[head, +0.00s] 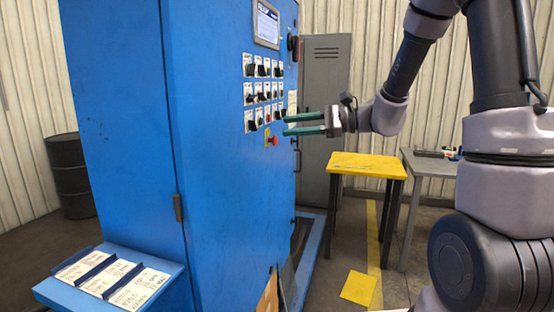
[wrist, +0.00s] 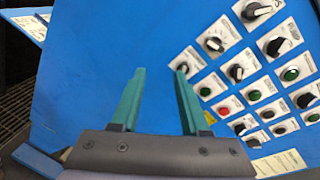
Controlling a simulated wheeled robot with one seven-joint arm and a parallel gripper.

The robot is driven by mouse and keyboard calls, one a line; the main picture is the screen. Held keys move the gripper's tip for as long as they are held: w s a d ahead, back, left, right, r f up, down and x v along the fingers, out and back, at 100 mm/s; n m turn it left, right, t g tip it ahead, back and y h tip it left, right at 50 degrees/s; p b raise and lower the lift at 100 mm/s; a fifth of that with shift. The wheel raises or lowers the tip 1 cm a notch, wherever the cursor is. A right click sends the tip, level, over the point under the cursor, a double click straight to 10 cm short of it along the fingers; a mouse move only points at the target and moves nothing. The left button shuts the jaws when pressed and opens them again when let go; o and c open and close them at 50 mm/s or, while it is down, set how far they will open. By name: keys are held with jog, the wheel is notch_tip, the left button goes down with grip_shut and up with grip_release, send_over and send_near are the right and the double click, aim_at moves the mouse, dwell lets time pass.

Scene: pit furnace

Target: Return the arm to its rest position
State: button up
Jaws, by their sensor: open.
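My gripper (head: 286,125) reaches left from my arm at the right side of the head view. Its two green fingers are apart with nothing between them, close to the front of the blue control cabinet (head: 120,120). In the wrist view my gripper (wrist: 158,75) shows both green fingers spread against the blue panel (wrist: 95,40). A bank of knobs and push buttons (wrist: 262,95) lies to the right of the fingers. I cannot tell from these views whether a fingertip touches the panel.
A yellow-topped table (head: 370,163) stands behind and below my gripper, with a grey bench (head: 430,165) beside it. A blue shelf with label cards (head: 178,280) juts from the cabinet. A grey locker (head: 325,100) and dark barrel (head: 70,175) stand farther back.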

jog(key=s+d+r+n+g+h, duration=0.1)
jog(key=s+n+g+h, duration=0.2)
jog(key=s, duration=0.5)
jog(key=s+d+r+n+t+h, duration=0.1)
jog(key=s+d+n+t+h, duration=0.2)
jog(key=s+d+h, duration=0.2)
jog(key=s+d+r+n+t+h, duration=0.2)
jog(key=s+d+h, duration=0.3)
jog(key=d, duration=0.6)
jog(key=shift+s+d+n+t+h, duration=0.25)
jog(key=shift+n+t+h, duration=0.25)
jog(key=shift+t, duration=0.3)
